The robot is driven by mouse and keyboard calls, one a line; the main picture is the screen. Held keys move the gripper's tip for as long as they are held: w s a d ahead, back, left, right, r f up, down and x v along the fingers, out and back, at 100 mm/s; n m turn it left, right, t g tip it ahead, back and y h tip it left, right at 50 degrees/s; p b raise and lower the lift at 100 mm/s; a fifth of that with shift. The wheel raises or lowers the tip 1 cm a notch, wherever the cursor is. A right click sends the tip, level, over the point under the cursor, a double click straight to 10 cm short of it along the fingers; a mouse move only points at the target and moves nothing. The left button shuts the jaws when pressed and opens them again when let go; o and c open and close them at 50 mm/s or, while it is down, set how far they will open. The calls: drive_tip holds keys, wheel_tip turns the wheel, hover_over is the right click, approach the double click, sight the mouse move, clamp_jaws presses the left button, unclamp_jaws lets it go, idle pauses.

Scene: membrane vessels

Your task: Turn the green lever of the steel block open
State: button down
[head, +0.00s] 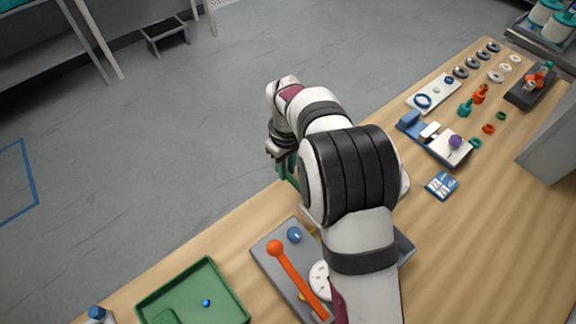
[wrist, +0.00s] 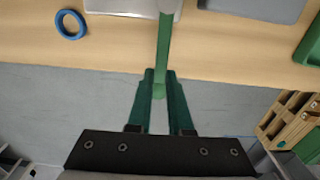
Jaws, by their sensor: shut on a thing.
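The green lever (wrist: 164,45) runs down from the top centre of the wrist view, reaching past the table's edge. My gripper (wrist: 160,78) has its two dark green fingers on either side of the lever near its free end, shut on it. The steel block (wrist: 130,7) shows only as a pale grey edge at the top of the wrist view, where the lever begins. In the head view, my gripper (head: 283,158) is over the table's far-left edge, with some green below it. My arm hides most of the block and lever there.
A grey tray (head: 268,262) with an orange-knobbed lever (head: 290,275) sits close beside my arm. A green tray (head: 232,286) is at lower left. A blue-and-white fixture (head: 435,140) and several small parts lie at right. A blue ring (wrist: 58,24) is left of the lever.

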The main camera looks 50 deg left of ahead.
drive_tip(key=shift+s, duration=0.1)
drive_tip(key=c, duration=0.8)
unclamp_jaws()
wheel_tip(320, 180, up, 16)
drive_tip(key=shift+f, duration=0.1)
